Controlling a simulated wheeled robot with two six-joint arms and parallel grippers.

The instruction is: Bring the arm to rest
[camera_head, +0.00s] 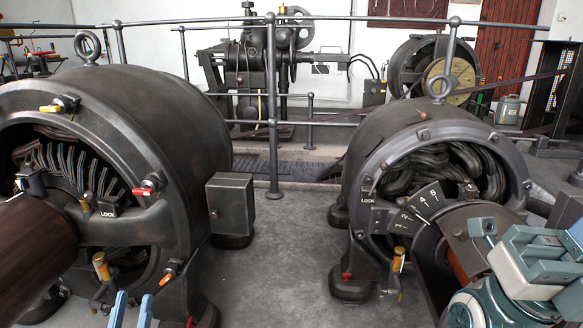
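The two light-blue fingertips of my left gripper (132,310) show at the bottom edge, left of centre. They stand apart with only floor visible between them. The rest of that gripper is below the frame. It is in front of the large left dynamo (150,110) and appears clear of it. Teal and pale-grey parts of my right arm (530,262) fill the lower right corner, overlapping the front of the right dynamo (378,150). I cannot make out the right fingertips or what they hold.
The right dynamo has a numbered dial plate (411,214) and a "LOCK" mark. A brown shaft (35,245) juts out at the left. A grey metal railing (272,110) runs behind the dynamos, with more machinery beyond. Grey floor (280,255) is open between the dynamos.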

